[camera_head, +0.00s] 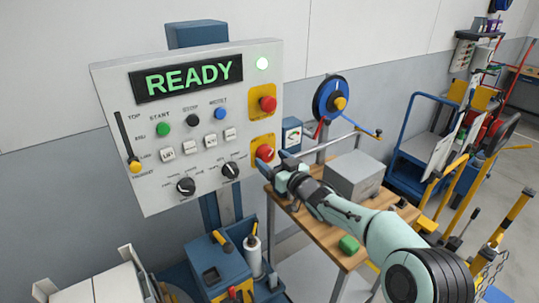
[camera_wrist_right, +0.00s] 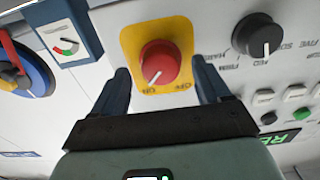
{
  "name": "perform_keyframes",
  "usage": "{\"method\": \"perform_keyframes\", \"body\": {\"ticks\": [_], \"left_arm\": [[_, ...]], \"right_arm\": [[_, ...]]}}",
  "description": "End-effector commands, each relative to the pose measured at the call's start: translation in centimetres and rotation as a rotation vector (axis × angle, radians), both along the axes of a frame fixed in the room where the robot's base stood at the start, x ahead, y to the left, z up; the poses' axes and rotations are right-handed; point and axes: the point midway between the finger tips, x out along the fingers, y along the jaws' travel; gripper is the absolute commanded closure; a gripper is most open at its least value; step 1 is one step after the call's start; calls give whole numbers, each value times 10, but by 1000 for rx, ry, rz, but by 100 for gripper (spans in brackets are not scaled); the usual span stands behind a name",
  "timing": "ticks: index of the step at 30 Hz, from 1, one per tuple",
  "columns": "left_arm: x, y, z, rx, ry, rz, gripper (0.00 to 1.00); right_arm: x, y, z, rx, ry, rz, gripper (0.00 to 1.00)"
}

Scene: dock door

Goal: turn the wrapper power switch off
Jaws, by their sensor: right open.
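The wrapper power switch (camera_head: 264,152) is a red rotary knob on a yellow plate at the lower right of the grey control panel (camera_head: 110,90). In the right wrist view the knob (camera_wrist_right: 160,62) shows a white pointer line aimed at the ON mark, with OFF beside it. My right gripper (camera_head: 279,159) is at the switch, coming from the right. In the wrist view its open fingers (camera_wrist_right: 161,80) stand on either side of the knob, with visible gaps; contact is not seen. My left gripper is not in view.
A red button (camera_head: 267,104) on another yellow plate sits just above the switch. A black dial (camera_wrist_right: 257,35) is beside it. A wooden workbench (camera_head: 325,235) with a grey box (camera_head: 354,176) stands below my right arm.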

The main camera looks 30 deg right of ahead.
Motion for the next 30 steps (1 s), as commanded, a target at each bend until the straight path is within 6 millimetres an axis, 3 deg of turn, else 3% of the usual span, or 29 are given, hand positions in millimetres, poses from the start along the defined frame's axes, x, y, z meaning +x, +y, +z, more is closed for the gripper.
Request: {"method": "perform_keyframes", "body": {"ticks": [6, 14, 15, 20, 30], "left_arm": [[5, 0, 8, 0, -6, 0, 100], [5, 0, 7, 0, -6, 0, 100], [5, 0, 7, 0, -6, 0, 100], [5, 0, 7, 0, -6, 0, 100], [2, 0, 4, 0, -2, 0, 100]], "right_arm": [[18, 2, 1, 0, -1, 1, 24], [19, 2, 0, 0, 0, 0, 24], [19, 2, 0, 0, 0, 0, 27], [19, 1, 0, 0, 0, 0, 79], [18, 2, -1, -33, -3, 0, 80]]}}
